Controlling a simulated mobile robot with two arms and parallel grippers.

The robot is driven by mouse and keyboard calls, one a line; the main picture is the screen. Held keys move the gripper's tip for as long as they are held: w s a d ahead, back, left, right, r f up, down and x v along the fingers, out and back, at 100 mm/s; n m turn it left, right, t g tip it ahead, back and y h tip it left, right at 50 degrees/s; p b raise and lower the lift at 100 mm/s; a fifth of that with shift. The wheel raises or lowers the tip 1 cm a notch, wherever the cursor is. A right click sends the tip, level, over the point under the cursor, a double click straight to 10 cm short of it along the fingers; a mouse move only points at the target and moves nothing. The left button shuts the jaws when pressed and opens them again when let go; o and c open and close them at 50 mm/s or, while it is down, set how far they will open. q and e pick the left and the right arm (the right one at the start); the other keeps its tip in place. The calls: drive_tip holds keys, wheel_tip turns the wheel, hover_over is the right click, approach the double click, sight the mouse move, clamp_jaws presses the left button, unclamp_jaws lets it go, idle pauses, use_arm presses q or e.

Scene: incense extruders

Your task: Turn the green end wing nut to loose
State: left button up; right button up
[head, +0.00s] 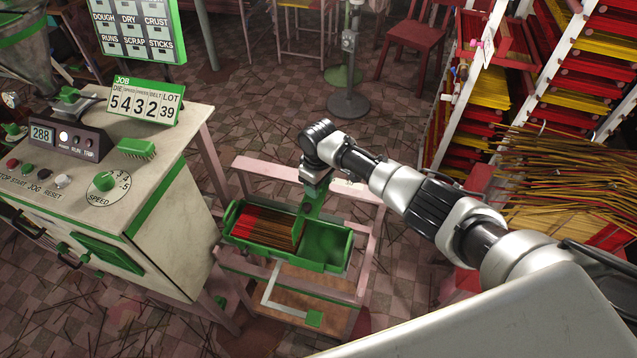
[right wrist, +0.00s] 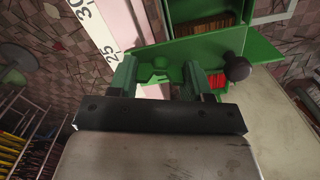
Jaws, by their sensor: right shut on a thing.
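My right gripper (head: 312,208) reaches down over the green tray (head: 325,263) on the pink frame. In the right wrist view, my right gripper (right wrist: 159,78) has its two fingers on either side of the green wing nut (right wrist: 160,73) and is shut on it. In the head view the nut is hidden or too small to make out under the gripper. The tray holds a bundle of red-ended brown sticks (head: 262,228) in its left part, and its right part looks empty. My left gripper is not in view.
The cream machine (head: 165,190) with its control panel stands at the left. Racks of red and yellow sticks (head: 510,95) fill the right side. A black knob (right wrist: 236,67) is close to the right finger in the wrist view. Loose sticks lie on the tiled floor.

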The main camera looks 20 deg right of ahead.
drive_tip(key=n, duration=0.4)
drive_tip(key=shift+n, duration=0.4)
drive_tip(key=n, duration=0.3)
drive_tip(key=shift+n+b, duration=0.3)
drive_tip(key=n, duration=0.4)
drive_tip(key=shift+b, duration=0.35)
drive_tip(key=shift+w+n, duration=0.1)
drive_tip(key=shift+n, duration=1.6)
drive_tip(key=shift+r, duration=0.1)
drive_tip(key=o, duration=0.9)
